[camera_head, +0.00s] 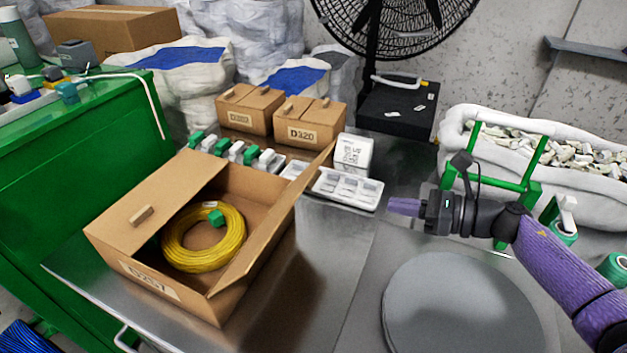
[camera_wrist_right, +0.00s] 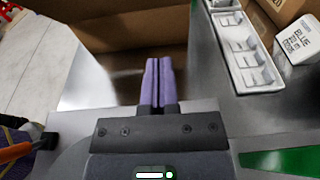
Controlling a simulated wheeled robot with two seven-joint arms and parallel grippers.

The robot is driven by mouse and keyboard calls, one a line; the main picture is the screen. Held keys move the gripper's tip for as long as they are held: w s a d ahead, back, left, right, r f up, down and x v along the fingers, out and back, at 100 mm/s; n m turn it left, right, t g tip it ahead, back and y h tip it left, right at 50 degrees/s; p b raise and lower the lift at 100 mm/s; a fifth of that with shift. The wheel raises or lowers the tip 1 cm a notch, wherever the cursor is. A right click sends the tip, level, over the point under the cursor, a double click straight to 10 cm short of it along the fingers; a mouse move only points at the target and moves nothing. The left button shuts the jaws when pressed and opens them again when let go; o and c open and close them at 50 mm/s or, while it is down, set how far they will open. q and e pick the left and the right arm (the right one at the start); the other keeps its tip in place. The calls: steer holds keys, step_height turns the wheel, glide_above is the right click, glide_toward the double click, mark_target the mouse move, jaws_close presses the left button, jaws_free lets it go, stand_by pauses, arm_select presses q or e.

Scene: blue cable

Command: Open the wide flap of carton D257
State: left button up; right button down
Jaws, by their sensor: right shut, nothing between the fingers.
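Carton D257 (camera_head: 155,286) is a brown box on the metal table at the left. A left panel with a small tab (camera_head: 141,215) lies flat over part of its top. The right flap (camera_head: 275,222) stands up along the right side. Between them the box is open, and a coil of yellow cable (camera_head: 178,240) with a green piece lies inside. My right gripper (camera_head: 391,206) is shut and empty, to the right of the carton and apart from it. In the right wrist view its purple fingers (camera_wrist_right: 158,62) point toward a brown cardboard face (camera_wrist_right: 125,28). My left gripper is not in view.
A white tray (camera_head: 347,189) and a white box (camera_head: 353,153) stand behind the carton's right side. Two smaller cartons, one marked D320 (camera_head: 303,135), stand at the back. A grey round disc (camera_head: 460,305) lies at the front right. The metal table between carton and disc is clear.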

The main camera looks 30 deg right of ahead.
mark_target(318, 163)
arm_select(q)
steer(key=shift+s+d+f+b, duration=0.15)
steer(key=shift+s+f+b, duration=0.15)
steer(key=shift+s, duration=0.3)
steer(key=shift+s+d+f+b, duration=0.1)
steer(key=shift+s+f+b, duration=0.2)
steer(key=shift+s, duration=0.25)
arm_select(e)
steer(key=w+a+r, duration=0.1)
steer(key=w+a, duration=0.7)
steer(key=shift+w+a, duration=0.25)
steer(key=shift+a, duration=0.05)
steer(key=w+a+r, duration=0.1)
steer(key=w+a+r+p, duration=0.1)
steer(key=r, duration=0.1)
steer(key=shift+w+r, duration=0.1)
steer(key=shift+w, duration=0.05)
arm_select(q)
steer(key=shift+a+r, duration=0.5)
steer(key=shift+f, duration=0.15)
arm_select(e)
steer(key=shift+d, duration=0.1)
